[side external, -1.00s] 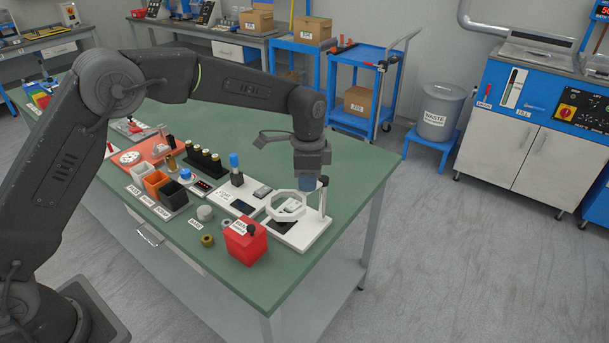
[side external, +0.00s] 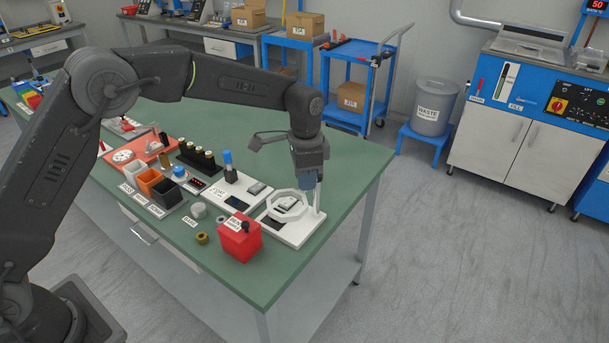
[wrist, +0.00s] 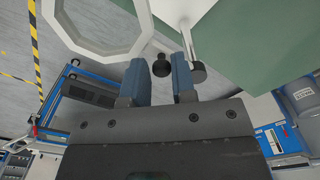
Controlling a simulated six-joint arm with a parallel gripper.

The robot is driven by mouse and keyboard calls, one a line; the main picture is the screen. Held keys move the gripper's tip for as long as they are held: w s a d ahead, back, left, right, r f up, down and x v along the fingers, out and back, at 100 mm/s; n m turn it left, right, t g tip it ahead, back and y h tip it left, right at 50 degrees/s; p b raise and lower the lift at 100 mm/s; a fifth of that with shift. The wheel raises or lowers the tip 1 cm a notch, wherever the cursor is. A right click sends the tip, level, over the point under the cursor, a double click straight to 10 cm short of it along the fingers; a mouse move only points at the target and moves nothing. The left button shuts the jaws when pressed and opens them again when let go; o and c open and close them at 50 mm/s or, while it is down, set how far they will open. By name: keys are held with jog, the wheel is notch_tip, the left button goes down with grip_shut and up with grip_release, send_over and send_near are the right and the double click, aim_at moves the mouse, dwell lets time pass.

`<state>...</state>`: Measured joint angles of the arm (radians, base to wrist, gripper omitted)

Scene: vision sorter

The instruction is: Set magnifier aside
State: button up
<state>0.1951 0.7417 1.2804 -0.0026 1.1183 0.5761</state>
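The magnifier (side external: 274,210) is a white octagonal ring beside an upright post (side external: 318,197) on a white base plate (side external: 298,236), near the table's right end. In the wrist view its ring (wrist: 100,56) fills the upper left. A black knob (wrist: 162,65) and the post's rounded end (wrist: 197,73) show near my fingertips. My gripper (side external: 307,182) points down at the top of the post. In the wrist view its two blue fingers are apart, with the knob between them and visible gaps at both sides. In the side view the knob is hidden by the gripper.
A red box (side external: 239,242) stands at the front edge, left of the magnifier's base. A white tray (side external: 214,194) with dark pads adjoins the base. Small cups, dark posts and an orange tray (side external: 128,158) stand further left. The table behind is clear.

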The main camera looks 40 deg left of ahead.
jog(key=o, duration=0.3)
jog(key=shift+r, duration=6.9)
jog(key=s+a+r+n+t, duration=0.2)
jog(key=s+a+r, duration=0.2)
jog(key=s, duration=0.4)
jog(key=s+a+r+n+t, duration=0.1)
jog(key=s+a+r+n, duration=0.2)
jog(key=s, duration=0.6)
jog(key=s+a+f+n+t, duration=0.1)
jog(key=s+f, duration=0.1)
jog(key=s, duration=0.2)
jog(key=s+a+f+n, duration=0.1)
jog(key=s+f, duration=0.1)
jog(key=s, duration=0.3)
jog(key=s+a+f+n+t, duration=0.1)
jog(key=s+f, duration=0.1)
jog(key=s, duration=0.3)
jog(key=shift+s+a+f+n+t, duration=0.2)
jog(key=shift+s+f+n+t, duration=0.1)
jog(key=shift+f+n, duration=0.1)
